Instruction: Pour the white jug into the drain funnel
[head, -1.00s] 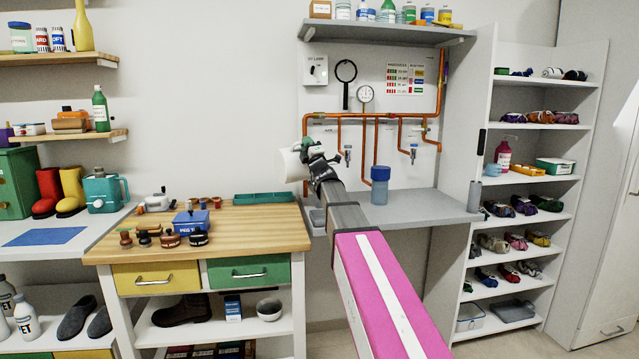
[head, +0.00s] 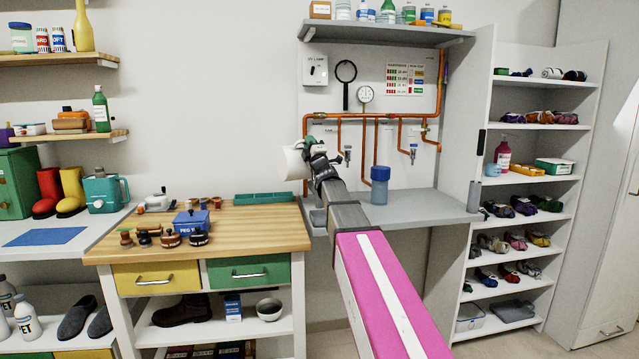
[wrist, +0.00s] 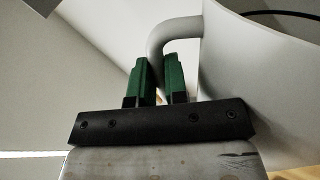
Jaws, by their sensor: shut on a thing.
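The white jug (head: 293,162) is held up in front of the wall, at the left end of the grey bench in the head view. In the wrist view the jug (wrist: 262,75) fills the right side, with its handle (wrist: 178,38) reaching left. My gripper (wrist: 160,75) has green fingers shut on that handle. In the head view my gripper (head: 312,152) is small and partly hidden by my arm. I cannot see into the jug or tell its contents. I cannot make out the drain funnel clearly.
Copper pipes with taps (head: 347,155) run along the wall behind. A wooden-topped workbench (head: 260,225) with small tools stands to the left. A shelf (head: 385,32) hangs above.

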